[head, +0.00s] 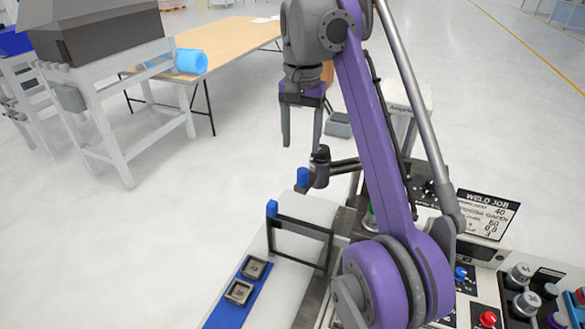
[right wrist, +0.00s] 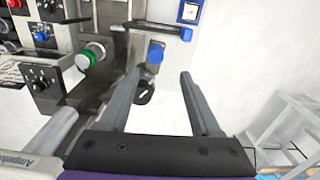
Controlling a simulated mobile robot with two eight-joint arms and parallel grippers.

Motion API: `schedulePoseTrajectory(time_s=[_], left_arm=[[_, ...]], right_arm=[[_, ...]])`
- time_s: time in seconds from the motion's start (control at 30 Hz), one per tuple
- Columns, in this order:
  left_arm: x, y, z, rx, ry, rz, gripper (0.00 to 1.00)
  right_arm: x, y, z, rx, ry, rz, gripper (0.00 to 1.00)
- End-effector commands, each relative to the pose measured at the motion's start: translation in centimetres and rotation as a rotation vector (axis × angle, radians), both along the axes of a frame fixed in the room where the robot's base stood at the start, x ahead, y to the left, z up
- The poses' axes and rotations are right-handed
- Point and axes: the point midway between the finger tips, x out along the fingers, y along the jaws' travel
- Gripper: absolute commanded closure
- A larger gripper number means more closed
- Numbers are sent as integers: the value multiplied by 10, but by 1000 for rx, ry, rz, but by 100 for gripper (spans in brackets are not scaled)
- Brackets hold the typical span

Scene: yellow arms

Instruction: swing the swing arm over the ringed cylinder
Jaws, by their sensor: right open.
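The swing arm (head: 343,167) is a dark bar reaching left from the bench, with a dark round hub (head: 320,166) and a blue knob (head: 303,178) at its free end. In the right wrist view the blue knob (right wrist: 155,53) shows beyond and between my fingers. My right gripper (head: 302,145) is open and empty, fingers pointing down, above the knob and apart from it. Silver cylinders (head: 520,275) stand at the far right; I cannot tell which is the ringed cylinder. A pale cylinder with a green ring (right wrist: 93,53) shows in the right wrist view. My left gripper is not in view.
A dark frame with a blue knob (head: 272,208) stands over the white strip below. A blue tray (head: 229,311) with square parts lies on it. A control panel with a "WELD JOB" board (head: 487,214) is at the right. Open floor lies left.

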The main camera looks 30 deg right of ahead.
Motion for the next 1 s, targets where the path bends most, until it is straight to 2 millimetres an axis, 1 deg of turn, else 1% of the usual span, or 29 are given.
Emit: schedulePoseTrajectory(time_s=[0.03,0.1,0.3,0.4,0.57,0.83,0.87,1.0], left_arm=[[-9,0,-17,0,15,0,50],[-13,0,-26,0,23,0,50],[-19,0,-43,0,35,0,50],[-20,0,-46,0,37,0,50],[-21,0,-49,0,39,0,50],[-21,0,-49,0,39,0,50],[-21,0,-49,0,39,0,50],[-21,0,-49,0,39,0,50]], right_arm=[[-3,0,-21,0,10,0,36],[-3,0,-36,0,9,0,36],[-2,0,-70,0,6,1,36],[-2,0,-81,0,4,1,36],[-2,0,-90,0,3,1,36],[-1,0,-90,0,1,1,36],[-1,0,-90,0,1,1,37],[-1,0,-90,0,1,1,62]])
